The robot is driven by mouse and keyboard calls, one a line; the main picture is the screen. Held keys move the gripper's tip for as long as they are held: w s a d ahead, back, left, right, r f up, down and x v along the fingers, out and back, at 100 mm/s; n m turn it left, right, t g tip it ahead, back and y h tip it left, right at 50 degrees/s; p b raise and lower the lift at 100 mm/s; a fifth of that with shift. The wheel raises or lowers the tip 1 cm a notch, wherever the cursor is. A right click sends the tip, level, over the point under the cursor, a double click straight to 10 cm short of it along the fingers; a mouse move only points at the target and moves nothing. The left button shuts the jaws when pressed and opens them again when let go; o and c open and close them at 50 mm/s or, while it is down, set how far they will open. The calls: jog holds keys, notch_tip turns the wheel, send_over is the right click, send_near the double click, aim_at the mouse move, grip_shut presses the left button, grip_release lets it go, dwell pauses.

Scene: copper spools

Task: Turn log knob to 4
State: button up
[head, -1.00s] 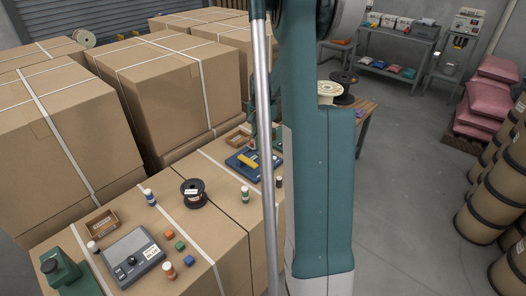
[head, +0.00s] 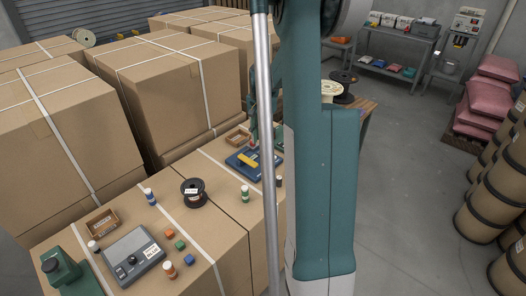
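A grey control box (head: 135,254) with a sloped top sits at the front left of the carton surface. A black knob (head: 131,260) stands on its top and a white label is at its right side. The knob's setting and markings are too small to read. My arm's teal far end reaches down behind my grey column, close to a blue device (head: 242,161). My gripper (head: 254,141) is tiny and partly hidden there, well away from the box; its fingers cannot be made out.
A black spool (head: 194,192), small bottles, coloured cubes (head: 180,245) and a brown tray (head: 102,222) surround the box. A green stand (head: 62,272) is at its left. Tall cartons (head: 180,80) rise behind. The carton top right of the cubes is mostly clear.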

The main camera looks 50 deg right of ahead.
aim_at(263, 159)
jog(key=f+n+p, duration=0.1)
jog(key=n, duration=0.3)
jog(key=f+n+p, duration=0.1)
jog(key=n+p, duration=0.1)
jog(key=n, duration=0.3)
jog(key=f+n+p, duration=0.1)
jog(key=n+p, duration=0.1)
jog(key=n, duration=0.2)
jog(key=shift+s+f+n, duration=0.2)
jog(key=shift+f+n, duration=0.1)
jog(key=shift+n, duration=0.1)
jog(key=shift+f, duration=0.1)
jog(key=shift+f+b, duration=0.5)
jog(key=shift+f, duration=3.35)
jog(key=shift+c, duration=0.5)
jog(key=c, duration=0.8)
